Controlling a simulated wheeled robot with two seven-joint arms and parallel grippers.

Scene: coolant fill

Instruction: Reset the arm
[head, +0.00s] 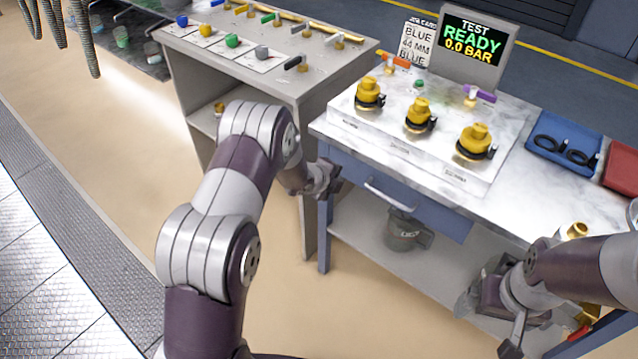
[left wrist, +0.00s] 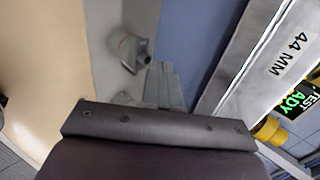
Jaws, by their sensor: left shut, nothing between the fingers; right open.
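My left gripper (head: 328,180) hangs in front of the near left corner of the marble-topped bench, by the blue drawer front. In the left wrist view its fingers (left wrist: 162,85) are together with nothing between them. My right gripper (head: 492,318) is low at the right, in front of the bench's lower shelf, with its fingers spread apart. I see nothing held in it. A grey part beside it is partly hidden, and I cannot tell what it is.
The bench (head: 575,197) carries a white block (head: 360,133) with several yellow-capped fittings, a blue tray (head: 566,132), a red tray (head: 622,168) and a screen (head: 472,45) reading READY. A grey pot (head: 405,232) stands on its shelf. A grey cabinet (head: 330,85) stands left. Floor between is clear.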

